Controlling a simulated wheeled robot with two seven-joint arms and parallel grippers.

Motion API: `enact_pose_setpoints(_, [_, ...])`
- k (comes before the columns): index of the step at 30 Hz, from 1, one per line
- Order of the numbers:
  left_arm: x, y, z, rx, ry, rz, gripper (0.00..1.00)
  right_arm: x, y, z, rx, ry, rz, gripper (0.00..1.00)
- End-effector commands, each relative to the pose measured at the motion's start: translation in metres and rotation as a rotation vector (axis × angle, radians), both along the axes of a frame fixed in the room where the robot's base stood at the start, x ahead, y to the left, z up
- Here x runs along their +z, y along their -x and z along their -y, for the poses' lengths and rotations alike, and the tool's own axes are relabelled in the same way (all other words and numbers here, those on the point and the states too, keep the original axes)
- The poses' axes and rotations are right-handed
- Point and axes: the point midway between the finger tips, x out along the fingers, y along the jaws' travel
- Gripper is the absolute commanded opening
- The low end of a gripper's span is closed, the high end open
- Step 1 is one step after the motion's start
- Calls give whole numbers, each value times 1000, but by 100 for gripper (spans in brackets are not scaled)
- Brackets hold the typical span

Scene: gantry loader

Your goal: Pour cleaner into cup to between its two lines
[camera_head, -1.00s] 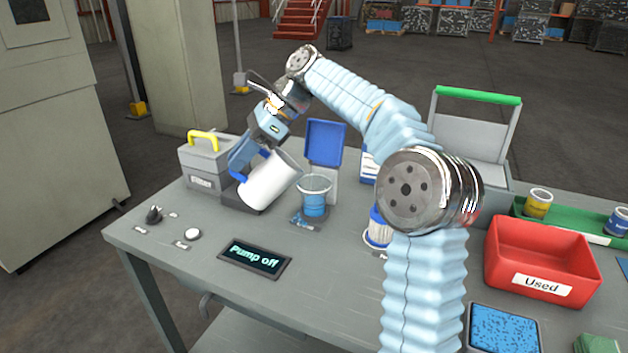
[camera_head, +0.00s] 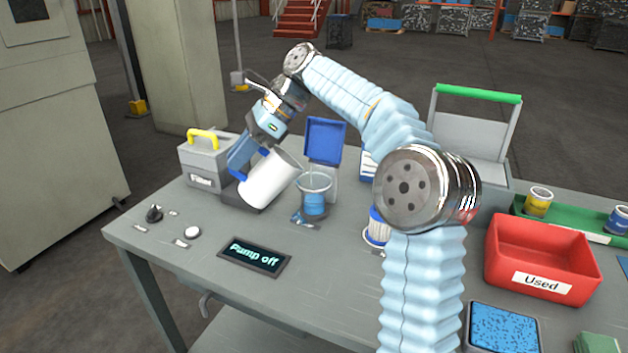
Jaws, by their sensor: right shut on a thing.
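My right gripper (camera_head: 246,158) is shut on the blue handle of a white jug (camera_head: 268,182). The jug is held above the left part of the bench, tilted with its mouth to the right. Its lip is close to the rim of a clear cup (camera_head: 314,200), above its left side. The cup stands upright, with blue in its lower part; its two lines are too small to make out. A thin pale streak shows between lip and cup, perhaps liquid. My left gripper is out of view.
A blue panel (camera_head: 326,141) stands behind the cup. A "Pump off" display (camera_head: 254,256) and knobs (camera_head: 154,213) lie in front. A red "Used" bin (camera_head: 543,262) is at right.

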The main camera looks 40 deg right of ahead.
Motion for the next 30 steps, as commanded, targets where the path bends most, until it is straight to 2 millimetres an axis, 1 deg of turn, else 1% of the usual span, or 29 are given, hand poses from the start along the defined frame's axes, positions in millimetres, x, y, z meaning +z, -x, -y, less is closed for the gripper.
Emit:
enact_pose_setpoints(24, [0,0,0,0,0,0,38,0,0,0,0,0,0,0])
enact_pose_setpoints(30, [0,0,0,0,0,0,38,-1,-2,-5,3,42,-15,0])
